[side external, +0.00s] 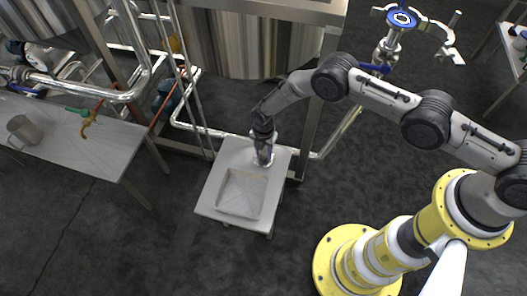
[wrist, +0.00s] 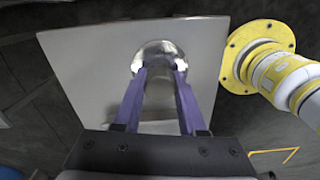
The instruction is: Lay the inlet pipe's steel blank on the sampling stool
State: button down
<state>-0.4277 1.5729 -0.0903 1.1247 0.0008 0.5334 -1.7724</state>
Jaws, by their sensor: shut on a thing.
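The steel blank (wrist: 157,52) is a shiny round disc between the tips of my gripper's purple fingers. My gripper (wrist: 160,72) is shut on it. In the side view my gripper (side external: 263,158) points down over the back right part of the sampling stool (side external: 213,192), and the blank (side external: 262,162) shows as a small bright rim at the fingertips. The stool has a pale square top, which also fills much of the wrist view (wrist: 90,70). The blank is at or just above this top; I cannot tell whether it touches.
A pale square tray-like thing (side external: 241,194) lies on the stool's front part. An open pipe end with a blue ring (side external: 401,18) and a spread clamp stands at the upper right. A bench (side external: 75,135) with a mug (side external: 24,130) is left. Pipes and a tank (side external: 235,40) stand behind.

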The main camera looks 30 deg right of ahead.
jog(key=shift+w+f, duration=0.1)
jog(key=shift+f, duration=0.1)
jog(key=shift+c, duration=2.4)
grip_release()
jog(key=shift+f, duration=0.1)
notch_tip(320, 180, up, 12)
